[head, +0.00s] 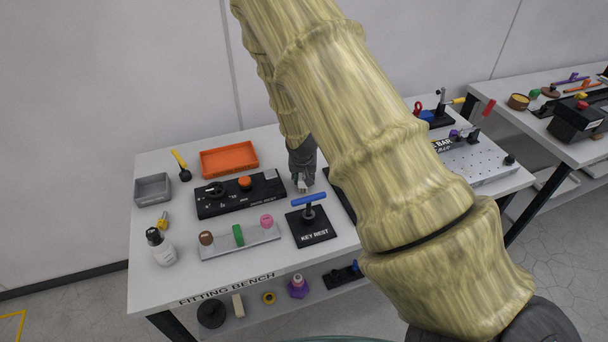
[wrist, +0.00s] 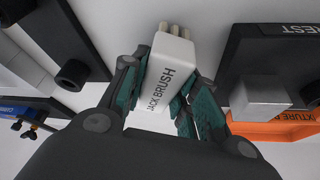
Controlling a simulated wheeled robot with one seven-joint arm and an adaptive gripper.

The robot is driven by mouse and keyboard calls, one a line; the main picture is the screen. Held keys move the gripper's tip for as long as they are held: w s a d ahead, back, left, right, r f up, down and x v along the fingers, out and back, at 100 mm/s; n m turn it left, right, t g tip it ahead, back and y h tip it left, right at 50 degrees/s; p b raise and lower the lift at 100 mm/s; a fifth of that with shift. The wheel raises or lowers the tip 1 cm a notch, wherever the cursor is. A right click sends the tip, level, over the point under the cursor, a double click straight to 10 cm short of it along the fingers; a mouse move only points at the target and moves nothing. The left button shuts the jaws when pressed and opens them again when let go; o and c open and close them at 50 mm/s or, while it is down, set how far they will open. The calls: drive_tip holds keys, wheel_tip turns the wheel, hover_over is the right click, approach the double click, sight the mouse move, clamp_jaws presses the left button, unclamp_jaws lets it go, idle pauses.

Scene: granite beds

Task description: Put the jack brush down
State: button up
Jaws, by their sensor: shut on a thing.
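The jack brush (wrist: 168,75) is a pale block with its name in dark letters and short stubs at its far end. In the wrist view my gripper (wrist: 163,98) is shut on it, with teal finger pads on both sides. In the head view my gripper (head: 303,182) is over the fitting bench (head: 165,285), between the black device with the orange knob and the key rest. The brush can hardly be made out there. I cannot tell whether it touches the bench top.
The key rest (head: 311,236) with its blue-handled key stands close in front. The black device (head: 240,195) lies to the left, an orange tray (head: 229,159) behind it. A grey rail (head: 240,242) holds several coloured pieces.

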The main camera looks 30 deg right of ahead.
drive_tip(key=shift+f, duration=0.2)
drive_tip(key=shift+f, duration=0.2)
drive_tip(key=o, duration=1.1)
drive_tip(key=shift+r, duration=0.25)
drive_tip(key=b+v, duration=0.3)
drive_tip(key=v, duration=0.9)
